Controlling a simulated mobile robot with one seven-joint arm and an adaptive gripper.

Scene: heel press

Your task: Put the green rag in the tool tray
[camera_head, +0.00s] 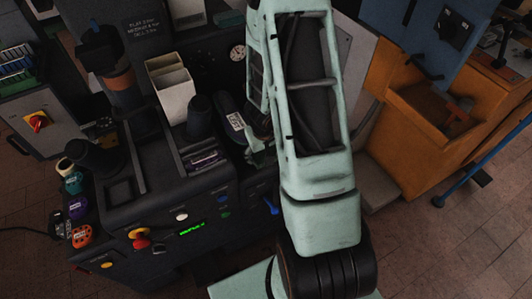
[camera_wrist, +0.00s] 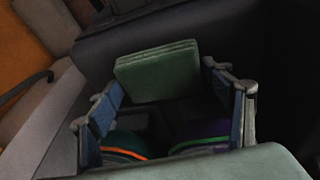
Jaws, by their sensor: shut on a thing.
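The green rag (camera_wrist: 158,72) is a folded, layered pad between the blue fingers of my gripper (camera_wrist: 161,80) in the wrist view. My gripper is shut on it, with the rag's upper part standing out past the fingertips. In the head view my pale green arm hides most of the gripper; a small greenish part (camera_head: 256,150) shows beside it, and I cannot tell whether that is rag or finger. An open recess in the orange cabinet (camera_head: 435,115) holds a reddish-brown object. I cannot tell for sure which container is the tool tray.
A dark machine with buttons and a green display (camera_head: 192,229) fills the left and middle. A tall cream bin (camera_head: 172,92) and dark cylinders stand on it. Brick floor lies open at lower right.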

